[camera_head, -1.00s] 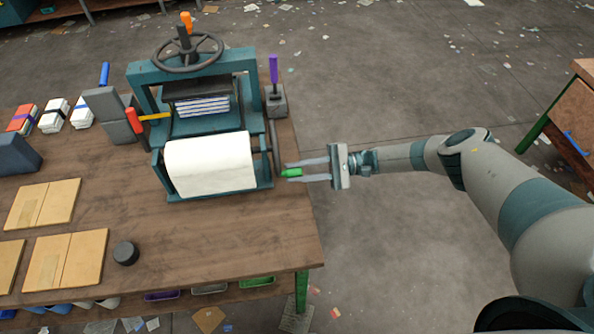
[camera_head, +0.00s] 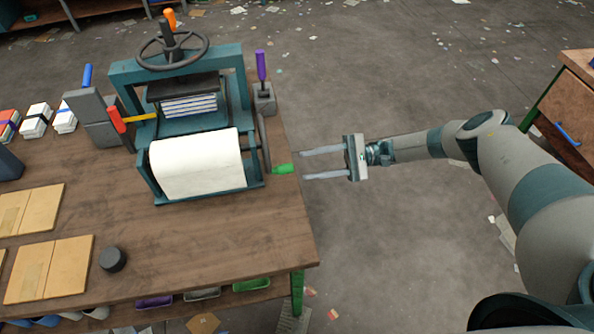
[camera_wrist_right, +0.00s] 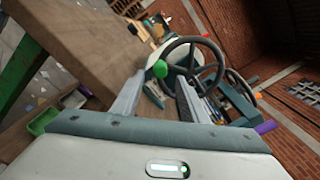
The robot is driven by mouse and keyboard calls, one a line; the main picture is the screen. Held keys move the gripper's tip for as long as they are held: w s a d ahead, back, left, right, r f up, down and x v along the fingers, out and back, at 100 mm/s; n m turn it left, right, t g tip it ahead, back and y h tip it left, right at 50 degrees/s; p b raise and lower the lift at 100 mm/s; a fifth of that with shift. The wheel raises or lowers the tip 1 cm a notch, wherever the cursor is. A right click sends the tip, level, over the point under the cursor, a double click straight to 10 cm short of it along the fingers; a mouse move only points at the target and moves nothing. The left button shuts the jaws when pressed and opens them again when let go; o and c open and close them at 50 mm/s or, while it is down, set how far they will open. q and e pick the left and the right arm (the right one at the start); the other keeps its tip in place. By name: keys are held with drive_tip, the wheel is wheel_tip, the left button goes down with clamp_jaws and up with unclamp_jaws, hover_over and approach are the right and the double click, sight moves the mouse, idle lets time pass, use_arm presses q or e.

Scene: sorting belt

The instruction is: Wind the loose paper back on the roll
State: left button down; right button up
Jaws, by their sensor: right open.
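The white paper roll (camera_head: 198,165) lies in a teal frame at the front of the press (camera_head: 190,100) on the table. No loose paper end can be made out. A crank wheel stands edge-on at the roll's right side, with a green handle (camera_head: 282,169) pointing right. My right gripper (camera_head: 303,164) is open and empty, just right of the handle and apart from it. In the right wrist view the green handle (camera_wrist_right: 160,69) and the dark spoked crank wheel (camera_wrist_right: 192,65) show ahead of the open fingers (camera_wrist_right: 155,103). My left gripper is not in view.
The wooden table (camera_head: 210,235) holds brown boards (camera_head: 50,268), a black round piece (camera_head: 113,259) and paper stacks (camera_head: 36,121). A purple-handled tool (camera_head: 261,66) stands in a grey block behind the crank.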

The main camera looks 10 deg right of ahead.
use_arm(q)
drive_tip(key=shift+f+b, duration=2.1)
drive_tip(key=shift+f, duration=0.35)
use_arm(e)
drive_tip(key=d, duration=1)
drive_tip(key=shift+d, duration=0.15)
drive_tip(key=shift+s, duration=0.1)
